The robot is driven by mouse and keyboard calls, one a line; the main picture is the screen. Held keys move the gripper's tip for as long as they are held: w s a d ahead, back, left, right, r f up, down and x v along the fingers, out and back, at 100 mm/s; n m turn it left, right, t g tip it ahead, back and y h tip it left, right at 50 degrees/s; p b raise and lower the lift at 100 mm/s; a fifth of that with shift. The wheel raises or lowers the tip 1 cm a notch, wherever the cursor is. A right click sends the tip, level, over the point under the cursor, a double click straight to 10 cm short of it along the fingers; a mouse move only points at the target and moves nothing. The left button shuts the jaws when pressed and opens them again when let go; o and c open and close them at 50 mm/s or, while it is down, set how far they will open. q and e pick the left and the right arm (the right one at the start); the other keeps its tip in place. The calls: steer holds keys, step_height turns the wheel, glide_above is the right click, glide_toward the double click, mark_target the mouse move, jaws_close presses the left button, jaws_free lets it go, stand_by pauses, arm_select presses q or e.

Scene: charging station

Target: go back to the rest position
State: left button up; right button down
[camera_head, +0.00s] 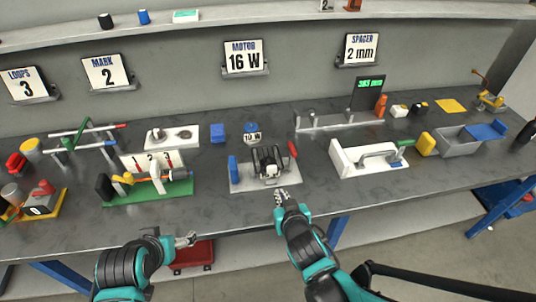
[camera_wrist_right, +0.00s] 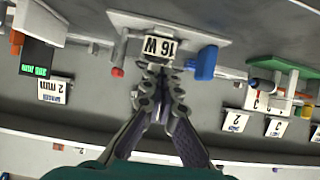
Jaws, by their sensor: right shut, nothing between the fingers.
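My right gripper (camera_head: 280,196) is shut and empty at the front edge of the workbench, just in front of the motor station (camera_head: 265,185). My left gripper (camera_head: 187,240) is low in front of the bench edge, holding nothing visible. Its finger gap is too small to read. Both grippers are apart from the bench objects in the head view.
The workbench (camera_head: 225,215) carries several stations. A green-based station (camera_head: 150,195) is on the left and a white fixture (camera_head: 370,157) on the right. A red bin (camera_head: 193,257) is below the bench. A grey tray (camera_head: 460,143) is at the right.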

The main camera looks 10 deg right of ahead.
steer(key=s+d+r+g, duration=0.3)
steer(key=s+d+g, duration=0.2)
steer(key=s, duration=0.4)
steer(key=shift+s+d, duration=0.25)
steer(key=shift+s, duration=0.1)
stand_by(0.6)
